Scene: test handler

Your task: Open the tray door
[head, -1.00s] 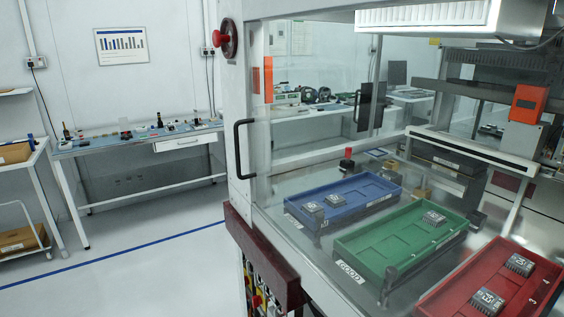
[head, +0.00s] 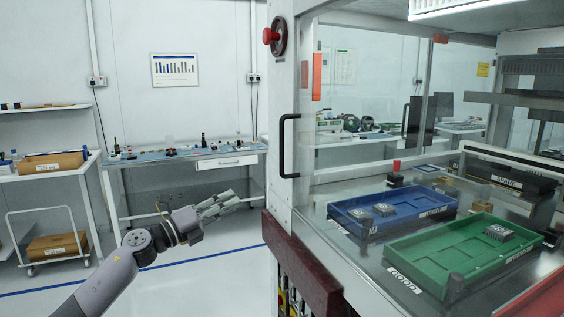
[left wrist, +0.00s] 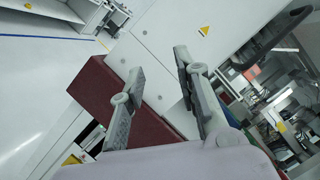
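The tray door is a clear panel (head: 345,150) on the handler's front, with a black bar handle (head: 288,146) at its left edge. Behind it are a blue tray (head: 395,203), a green tray (head: 430,262) and part of a red tray (head: 540,302). My left gripper (head: 232,200) is in front of the handler, left of and below the handle, apart from it. In the left wrist view my left gripper (left wrist: 152,98) has its two fingers spread with nothing between them. The right gripper is not in view.
A red emergency button (head: 270,36) sits on the handler's post above the handle. A dark red ledge (head: 300,262) juts out below; it also shows in the left wrist view (left wrist: 125,105). A workbench (head: 190,160) and trolley (head: 50,240) stand behind left. The floor between is clear.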

